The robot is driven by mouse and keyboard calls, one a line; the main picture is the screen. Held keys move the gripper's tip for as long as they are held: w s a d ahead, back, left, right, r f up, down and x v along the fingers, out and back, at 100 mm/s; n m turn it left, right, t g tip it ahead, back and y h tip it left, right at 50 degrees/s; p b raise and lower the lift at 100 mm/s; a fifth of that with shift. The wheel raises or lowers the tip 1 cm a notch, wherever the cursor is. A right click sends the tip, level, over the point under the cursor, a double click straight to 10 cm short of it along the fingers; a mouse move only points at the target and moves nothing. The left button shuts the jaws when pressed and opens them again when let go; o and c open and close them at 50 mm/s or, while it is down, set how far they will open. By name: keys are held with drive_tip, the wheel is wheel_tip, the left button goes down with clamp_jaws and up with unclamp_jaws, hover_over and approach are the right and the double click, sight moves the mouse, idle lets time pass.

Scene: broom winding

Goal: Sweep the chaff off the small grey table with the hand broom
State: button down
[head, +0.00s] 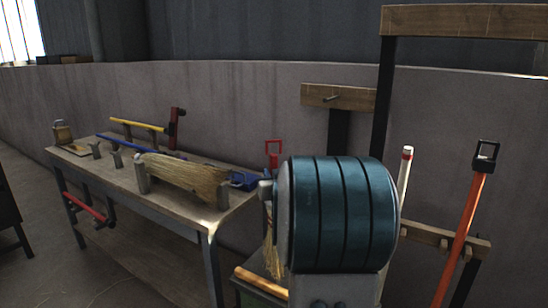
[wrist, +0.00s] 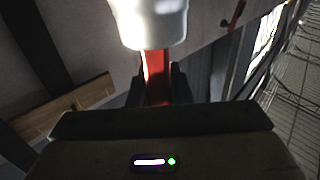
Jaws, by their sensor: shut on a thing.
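My gripper (wrist: 157,88) is shut on a red handle (wrist: 156,68) in the wrist view, which I take for the hand broom's. A blurred white round piece (wrist: 148,22) stands at the handle's far end. In the head view my teal arm link hides the gripper. A red loop (head: 273,148) and a strip of straw (head: 268,238) show just left of that link; they look like parts of the hand broom. A low surface (head: 248,266) at the bottom is mostly hidden, and I cannot tell if it is the small grey table. I can make out no chaff.
A long workbench (head: 120,178) at left holds a large straw bundle (head: 185,178), a yellow-handled tool (head: 138,125), a blue item (head: 243,180) and metal posts. A wooden rod (head: 261,281) lies low by my arm. An orange pole (head: 462,235) and wooden rack (head: 440,236) stand at right.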

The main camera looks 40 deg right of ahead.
sight(275, 163)
drive_tip(key=shift+r+p, duration=1.2)
drive_tip(key=shift+r, duration=1.15)
